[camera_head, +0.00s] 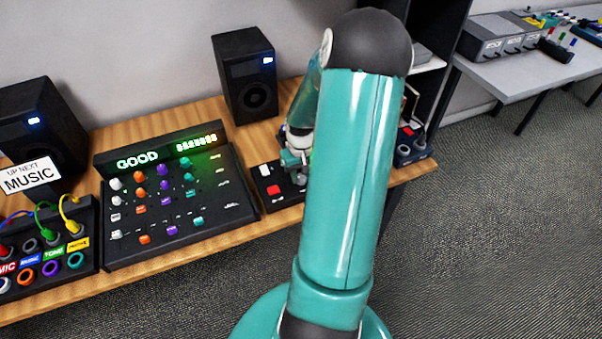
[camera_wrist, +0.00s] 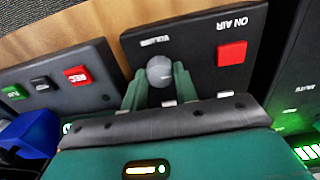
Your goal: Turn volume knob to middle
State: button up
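The volume knob (camera_wrist: 159,71) is a round grey knob on a black panel (camera_wrist: 200,55), below an upside-down VOLUME label in the wrist view. A red ON AIR button (camera_wrist: 231,53) sits on the same panel. My gripper (camera_wrist: 160,82) has its two teal fingers apart, one on each side of the knob. Their inner edges line up with the knob's edges, and I cannot tell whether they touch it. No pointer mark on the knob is readable. In the head view, my gripper (camera_head: 296,160) is over the panel (camera_head: 268,180), and my arm hides much of it.
A mixer with coloured knobs (camera_head: 165,210) stands left of the panel. A speaker (camera_head: 245,75) stands behind. A box with a red REC button (camera_wrist: 76,75) and a blue object (camera_wrist: 30,135) are on the left in the wrist view.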

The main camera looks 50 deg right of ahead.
jog(key=shift+m, duration=0.4)
jog(key=m, duration=0.3)
jog(key=shift+m, duration=0.4)
jog(key=m, duration=0.4)
jog(key=shift+m, duration=0.3)
jog(key=m, duration=0.8)
jog(key=shift+m, duration=0.4)
jog(key=o, duration=1)
jog(key=shift+c, duration=0.2)
jog(key=shift+r, duration=0.15)
